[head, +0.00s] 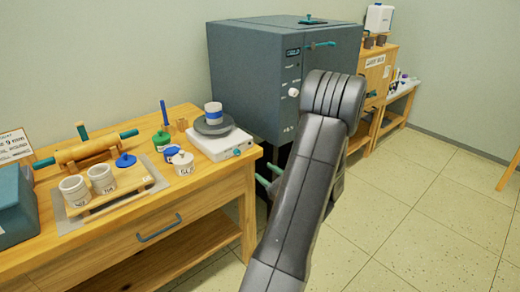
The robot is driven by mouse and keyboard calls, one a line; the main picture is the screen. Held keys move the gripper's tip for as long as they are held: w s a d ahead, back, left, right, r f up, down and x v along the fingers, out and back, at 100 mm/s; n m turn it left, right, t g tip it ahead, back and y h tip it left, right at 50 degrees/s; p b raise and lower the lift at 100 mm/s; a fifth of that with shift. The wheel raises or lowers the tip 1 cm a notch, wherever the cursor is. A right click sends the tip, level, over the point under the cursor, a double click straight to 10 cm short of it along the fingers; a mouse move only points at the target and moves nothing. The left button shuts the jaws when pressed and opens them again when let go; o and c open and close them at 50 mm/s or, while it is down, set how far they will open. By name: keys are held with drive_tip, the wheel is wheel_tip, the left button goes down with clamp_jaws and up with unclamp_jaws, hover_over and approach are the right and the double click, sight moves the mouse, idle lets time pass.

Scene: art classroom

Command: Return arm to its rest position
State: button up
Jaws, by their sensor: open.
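My arm rises from the bottom of the head view to a bent elbow in front of the kiln, and its forward part drops behind the upper link. The teal fingers of my gripper (269,176) show left of the arm, just off the right end of the wooden table (225,195). The fingers are apart with nothing seen between them. The rest of the gripper is hidden behind my arm.
A grey kiln (245,75) stands close behind my arm. The table holds a white pottery wheel (222,146) with a cup (213,113), several jars, a rolling pin (85,152) and a teal box (15,205). A wooden cabinet (376,85) stands farther back.

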sight(239, 154)
drive_tip(key=x, duration=1.3)
drive_tip(key=shift+w+a+p, duration=0.2)
drive_tip(key=shift+w+p, duration=0.05)
drive_tip(key=shift+p, duration=0.1)
drive_tip(key=shift+s, duration=0.1)
